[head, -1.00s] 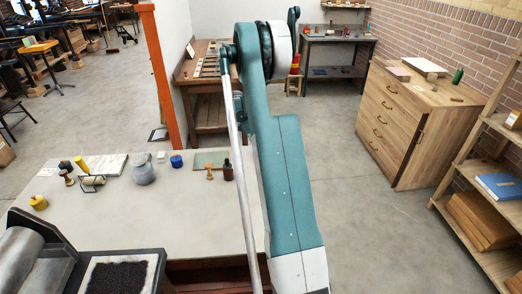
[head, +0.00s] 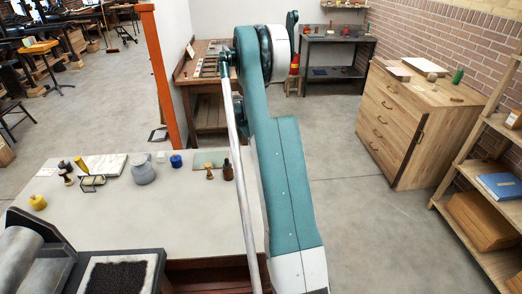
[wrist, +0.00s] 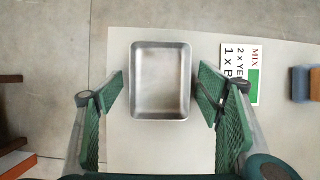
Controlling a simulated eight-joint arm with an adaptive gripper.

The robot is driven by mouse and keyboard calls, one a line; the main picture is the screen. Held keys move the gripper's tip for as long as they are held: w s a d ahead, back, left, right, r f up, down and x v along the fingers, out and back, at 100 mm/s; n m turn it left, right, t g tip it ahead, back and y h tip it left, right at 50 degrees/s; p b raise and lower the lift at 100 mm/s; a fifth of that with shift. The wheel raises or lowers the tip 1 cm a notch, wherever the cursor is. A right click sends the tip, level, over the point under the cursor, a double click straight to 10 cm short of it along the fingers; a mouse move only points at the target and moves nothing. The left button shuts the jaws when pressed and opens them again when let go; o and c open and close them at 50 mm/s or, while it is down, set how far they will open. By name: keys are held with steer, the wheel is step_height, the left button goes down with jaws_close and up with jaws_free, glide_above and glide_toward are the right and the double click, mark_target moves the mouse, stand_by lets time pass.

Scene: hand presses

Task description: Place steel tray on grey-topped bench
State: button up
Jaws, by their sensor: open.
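The steel tray (wrist: 160,82), a shallow rectangular metal tray, lies on a pale flat surface (wrist: 215,48) in the wrist view. My gripper (wrist: 160,94) is open, with one green finger left of the tray and one right of it. Gaps show between the fingers and the tray sides. The tray appears empty. In the head view a bench with a pale grey top (head: 205,225) stands in front. My arm hides part of it, and neither my gripper nor the tray can be seen there.
A printed card (wrist: 240,70) lies right of the tray, with a blue-and-brown block (wrist: 304,83) farther right. Bottles, a roller and a grey jar (head: 143,170) stand along the bench's back. A press (head: 35,255) is at front left. A wooden drawer cabinet (head: 405,125) stands right.

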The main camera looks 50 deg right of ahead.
steer(key=shift+r, duration=0.15)
steer(key=p+v, duration=0.1)
steer(key=v, duration=1.1)
steer(key=shift+p, duration=0.3)
steer(key=shift+s+d, duration=0.1)
stand_by(0.4)
